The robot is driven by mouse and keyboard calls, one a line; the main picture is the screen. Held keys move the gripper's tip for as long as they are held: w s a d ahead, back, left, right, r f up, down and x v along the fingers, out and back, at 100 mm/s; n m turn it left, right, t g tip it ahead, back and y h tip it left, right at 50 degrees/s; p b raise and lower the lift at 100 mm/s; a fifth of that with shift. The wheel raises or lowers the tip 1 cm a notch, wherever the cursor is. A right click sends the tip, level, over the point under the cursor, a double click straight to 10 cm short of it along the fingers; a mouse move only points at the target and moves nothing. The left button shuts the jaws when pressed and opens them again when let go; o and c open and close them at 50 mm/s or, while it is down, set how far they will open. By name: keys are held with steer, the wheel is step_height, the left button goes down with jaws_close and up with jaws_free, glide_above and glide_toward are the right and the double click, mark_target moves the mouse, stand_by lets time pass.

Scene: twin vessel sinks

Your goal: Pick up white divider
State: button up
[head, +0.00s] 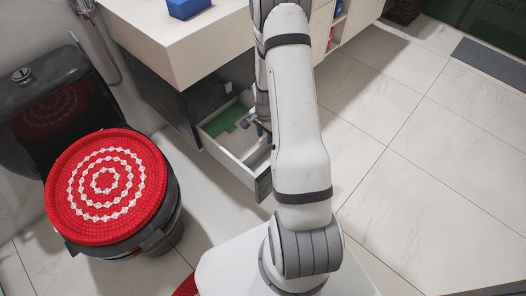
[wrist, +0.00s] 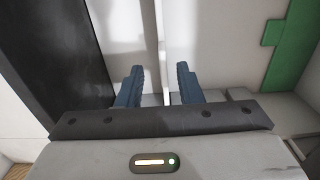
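The white divider (wrist: 160,38) shows in the wrist view as a thin upright white wall running away from me inside the open drawer. My gripper (wrist: 158,74) is open, its two blue fingers apart, with the divider's line running between them. I cannot tell whether either finger touches it. In the head view my gripper (head: 262,130) is over the open drawer (head: 222,156), partly hidden by my arm. The divider is hard to make out there.
A green piece (head: 225,118) lies in the drawer and also shows at right in the wrist view (wrist: 291,45). The dark drawer front (wrist: 60,50) is at left there. A counter (head: 185,40) overhangs the drawer. A toilet with a red round cover (head: 105,180) stands left.

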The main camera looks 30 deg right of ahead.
mark_target(264, 142)
steer(key=f+b, duration=0.1)
steer(key=f, duration=0.2)
steer(key=f+b, duration=0.2)
steer(key=f, duration=0.1)
steer(key=shift+a+f, duration=0.2)
steer(key=shift+f, duration=0.1)
steer(key=shift+r, duration=0.1)
jaws_close()
